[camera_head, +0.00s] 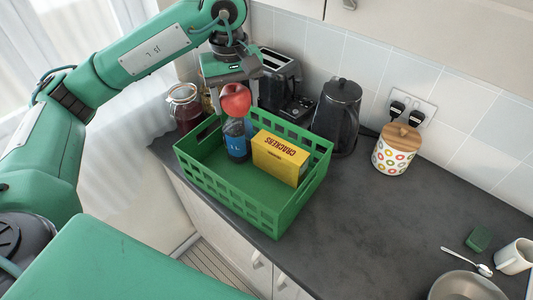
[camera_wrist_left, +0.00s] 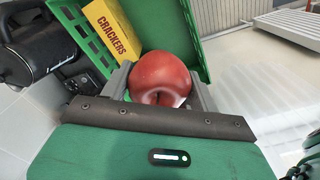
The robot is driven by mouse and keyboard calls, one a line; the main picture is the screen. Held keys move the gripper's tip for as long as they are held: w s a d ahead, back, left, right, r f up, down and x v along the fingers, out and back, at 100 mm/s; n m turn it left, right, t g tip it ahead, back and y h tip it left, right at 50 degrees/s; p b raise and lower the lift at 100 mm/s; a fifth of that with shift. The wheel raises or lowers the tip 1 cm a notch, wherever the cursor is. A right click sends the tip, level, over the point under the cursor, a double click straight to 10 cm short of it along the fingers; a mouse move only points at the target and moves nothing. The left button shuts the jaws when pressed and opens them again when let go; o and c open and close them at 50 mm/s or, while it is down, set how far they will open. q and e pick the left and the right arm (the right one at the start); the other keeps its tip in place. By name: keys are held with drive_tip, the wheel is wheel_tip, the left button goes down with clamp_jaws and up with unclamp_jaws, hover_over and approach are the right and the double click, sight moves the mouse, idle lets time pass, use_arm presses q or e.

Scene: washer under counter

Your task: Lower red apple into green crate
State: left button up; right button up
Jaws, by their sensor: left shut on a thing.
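The red apple (camera_head: 236,100) is held in my left gripper (camera_head: 234,88), which points down over the back part of the green crate (camera_head: 246,210). In the left wrist view the apple (camera_wrist_left: 160,78) sits between the two fingers of my left gripper (camera_wrist_left: 160,92). The crate (camera_wrist_left: 179,25) shows behind it there. In the head view the apple is above a dark bottle with a blue label (camera_head: 236,140), overlapping its top; I cannot tell whether they touch. A yellow crackers box (camera_head: 280,157) stands in the crate beside the bottle. My right gripper is not in view.
A glass jar (camera_head: 185,108) stands left of the crate. A black toaster (camera_head: 280,82) and a black kettle (camera_head: 337,117) stand behind it. A patterned canister (camera_head: 395,150) is to the right.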

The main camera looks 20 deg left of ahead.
use_arm(q)
drive_tip(key=shift+w, duration=0.5)
drive_tip(key=shift+w+f, duration=0.1)
drive_tip(key=shift+f, duration=0.15)
wheel_tip(320, 180, down, 9)
drive_tip(key=b, duration=0.3)
drive_tip(key=shift+s+f+b, duration=0.15)
drive_tip(key=shift+s+b, duration=0.15)
drive_tip(key=shift+s, duration=0.05)
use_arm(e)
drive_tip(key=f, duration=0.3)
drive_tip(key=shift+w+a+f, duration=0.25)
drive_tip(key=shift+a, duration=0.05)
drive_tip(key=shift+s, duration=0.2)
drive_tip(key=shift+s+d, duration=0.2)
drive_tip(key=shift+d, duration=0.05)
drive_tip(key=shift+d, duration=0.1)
